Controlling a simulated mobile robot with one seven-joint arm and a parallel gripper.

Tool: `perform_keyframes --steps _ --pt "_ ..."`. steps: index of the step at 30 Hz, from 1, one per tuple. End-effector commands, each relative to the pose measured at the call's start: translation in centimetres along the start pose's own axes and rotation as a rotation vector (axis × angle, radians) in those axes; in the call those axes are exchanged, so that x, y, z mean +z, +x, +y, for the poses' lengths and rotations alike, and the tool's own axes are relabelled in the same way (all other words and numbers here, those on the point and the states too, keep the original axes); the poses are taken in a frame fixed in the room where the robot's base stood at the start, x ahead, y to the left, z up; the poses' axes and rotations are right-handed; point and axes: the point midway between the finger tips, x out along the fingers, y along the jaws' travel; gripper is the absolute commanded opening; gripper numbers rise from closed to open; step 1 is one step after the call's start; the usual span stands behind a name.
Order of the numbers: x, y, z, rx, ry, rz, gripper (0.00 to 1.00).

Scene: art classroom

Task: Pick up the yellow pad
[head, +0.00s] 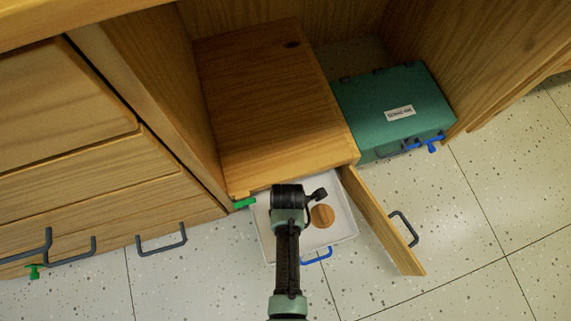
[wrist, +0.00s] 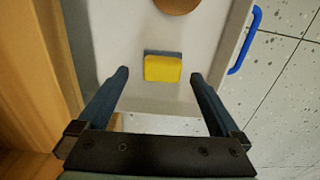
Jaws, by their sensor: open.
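The yellow pad (wrist: 163,68) shows in the wrist view as a small yellow block with a grey strip along its far edge. It lies in a white tray-like drawer (wrist: 115,30). My gripper (wrist: 160,78) is open, with one finger on each side of the pad and apart from it. Its jaws look empty. In the head view my arm hangs over the white drawer (head: 344,222), and the pad is hidden there.
A round wooden piece (head: 322,215) lies in the drawer, near the pad. An open wooden door (head: 385,225) stands to the right. A green case (head: 385,100) sits beside the wooden cabinet (head: 265,90). A blue handle (wrist: 247,40) is on the drawer's outer side.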

Motion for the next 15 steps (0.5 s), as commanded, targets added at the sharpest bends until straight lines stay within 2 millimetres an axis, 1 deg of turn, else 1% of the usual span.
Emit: perform_keyframes --steps 10,12,15 --pt "-0.6 4.2 -0.5 0.0 -0.001 0.001 1.0" --pt "-0.6 4.8 -0.4 0.0 -0.001 0.0 1.0" --pt "-0.6 5.0 -0.4 0.001 -0.001 0.0 1.0"
